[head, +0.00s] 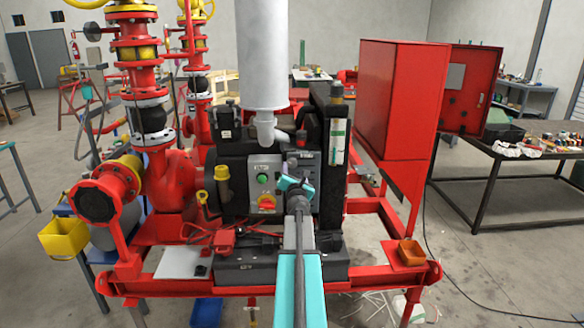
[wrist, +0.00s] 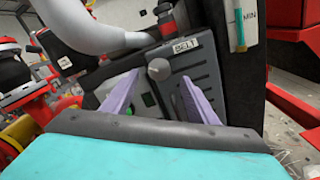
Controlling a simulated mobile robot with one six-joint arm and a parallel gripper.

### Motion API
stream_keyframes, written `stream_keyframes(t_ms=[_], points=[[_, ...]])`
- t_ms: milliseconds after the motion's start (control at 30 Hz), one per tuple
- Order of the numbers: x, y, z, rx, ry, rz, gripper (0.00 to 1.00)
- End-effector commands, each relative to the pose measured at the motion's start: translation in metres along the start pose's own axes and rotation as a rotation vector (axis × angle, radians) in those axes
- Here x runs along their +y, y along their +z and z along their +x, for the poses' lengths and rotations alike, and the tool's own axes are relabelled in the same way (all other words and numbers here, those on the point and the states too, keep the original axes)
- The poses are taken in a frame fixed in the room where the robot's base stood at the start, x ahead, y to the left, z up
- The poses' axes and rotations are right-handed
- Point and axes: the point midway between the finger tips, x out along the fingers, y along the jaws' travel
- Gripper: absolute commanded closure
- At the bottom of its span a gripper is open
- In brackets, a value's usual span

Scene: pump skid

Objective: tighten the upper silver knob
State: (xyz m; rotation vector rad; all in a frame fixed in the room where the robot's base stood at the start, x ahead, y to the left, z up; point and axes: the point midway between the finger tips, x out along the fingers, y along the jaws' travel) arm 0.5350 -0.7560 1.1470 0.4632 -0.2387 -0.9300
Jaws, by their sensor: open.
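A round silver-grey knob (wrist: 159,69) sits on the dark panel under the BELT label, near the middle of the wrist view. My gripper (wrist: 160,78) is open, with one lilac finger to the left of the knob and one to the right. Gaps show on both sides, and I cannot tell how far the fingertips reach along it. In the head view my gripper (head: 297,184) is in front of the dark panel on the engine unit. It covers part of the panel, so a lower silver knob cannot be made out.
A green button (head: 263,179) and a red-and-yellow switch (head: 267,202) are left of my gripper. A white pipe (head: 264,60) hangs above. A red cabinet (head: 395,100) stands at right. Red pump pipework (head: 170,180) stands at left.

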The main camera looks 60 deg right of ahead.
Motion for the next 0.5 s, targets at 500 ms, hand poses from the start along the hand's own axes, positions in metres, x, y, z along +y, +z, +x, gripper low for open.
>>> stream_keyframes(t_ms=[500], points=[[0.000,0.000,0.045,0.000,0.000,0.000,0.47]])
